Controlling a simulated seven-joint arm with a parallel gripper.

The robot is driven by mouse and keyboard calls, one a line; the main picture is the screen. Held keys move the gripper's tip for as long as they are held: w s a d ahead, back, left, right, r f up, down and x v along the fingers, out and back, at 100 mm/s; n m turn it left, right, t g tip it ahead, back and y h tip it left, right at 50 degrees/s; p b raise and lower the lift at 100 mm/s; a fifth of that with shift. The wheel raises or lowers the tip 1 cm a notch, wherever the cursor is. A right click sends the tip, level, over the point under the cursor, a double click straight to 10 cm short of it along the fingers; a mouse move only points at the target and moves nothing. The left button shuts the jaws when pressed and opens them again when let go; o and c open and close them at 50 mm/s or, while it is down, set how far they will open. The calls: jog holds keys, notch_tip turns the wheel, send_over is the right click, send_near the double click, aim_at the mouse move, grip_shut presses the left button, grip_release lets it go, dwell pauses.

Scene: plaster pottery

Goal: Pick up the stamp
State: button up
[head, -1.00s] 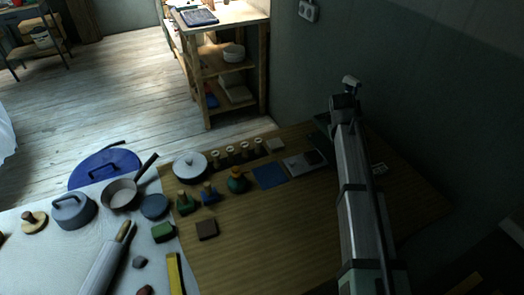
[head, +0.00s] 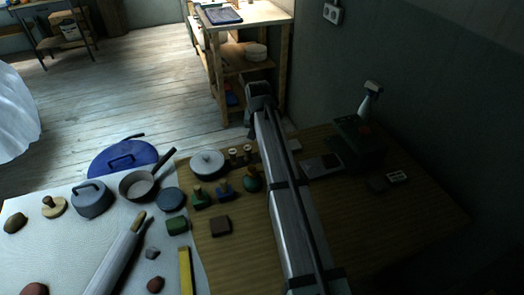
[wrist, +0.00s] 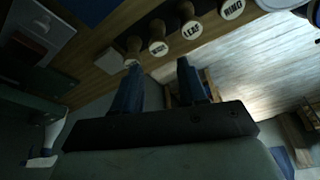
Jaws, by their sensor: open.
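My gripper (wrist: 158,72) is open and empty in the wrist view, its two dark blue fingers pointing toward a row of wooden pegs with labelled round tops. One labelled peg (wrist: 187,23) stands in the middle of that row, and another peg (wrist: 157,40) is nearer the fingertips; both are apart from them. In the head view, part of the row, including one peg (head: 232,153), shows left of my arm; the arm hides the rest. A green-based piece (head: 200,197) and a blue-based piece (head: 224,190), both with wooden handles, stand nearer. I cannot tell which piece is the stamp.
A lidded pot (head: 207,164) stands left of the row. A brown block (head: 221,225) lies on the wooden table (head: 235,260). A dark box (head: 357,143) stands right of my arm by the wall. A saucepan (head: 138,186) sits on the white cloth at left.

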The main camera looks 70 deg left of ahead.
jog(key=x, duration=1.2)
jog(key=shift+w+a+f, duration=0.15)
jog(key=shift+w+f, duration=0.05)
jog(key=shift+f, duration=0.05)
jog(key=shift+c, duration=0.3)
jog(key=c, duration=0.6)
jog(key=shift+c, duration=0.2)
notch_tip(320, 180, up, 10)
jog(key=shift+r, duration=0.1)
